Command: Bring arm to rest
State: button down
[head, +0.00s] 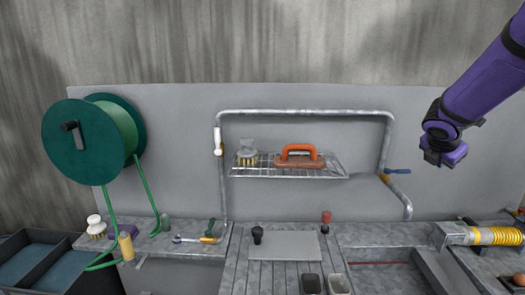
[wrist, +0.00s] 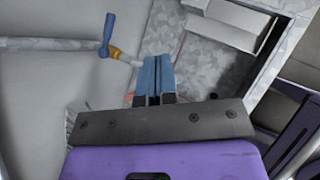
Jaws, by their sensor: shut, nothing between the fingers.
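My purple arm (head: 482,85) reaches in from the upper right of the head view, and its wrist end hangs in the air in front of the grey back panel. In the wrist view my gripper (wrist: 153,62) shows two blue fingers side by side, pressed together. Nothing is held between them. The fingers are hard to make out in the head view. The blue valve handle (head: 397,171) on the pipe is left of my wrist end in the head view; in the wrist view the blue handle (wrist: 108,35) is up and left of the fingertips.
A green hose reel (head: 80,140) hangs at left. A wire shelf (head: 285,171) holds a brush (head: 246,153) and an orange-handled float (head: 299,158). A bent pipe (head: 300,113) frames the shelf. A yellow-coiled cylinder (head: 490,236) lies on the counter at right. The air around my wrist is clear.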

jog(key=s+a+r+m+y, duration=0.2)
jog(key=s+a+m, duration=0.4)
jog(key=s, duration=0.4)
jog(key=s+a+r+m+y, duration=0.2)
jog(key=s+a+m, duration=0.4)
jog(key=s+m, duration=0.2)
jog(key=s+a+r+m+y, duration=0.2)
jog(key=s+a+m, duration=0.5)
jog(key=s, duration=0.5)
jog(key=shift+m+g+y, duration=0.3)
jog(key=shift+m, duration=0.1)
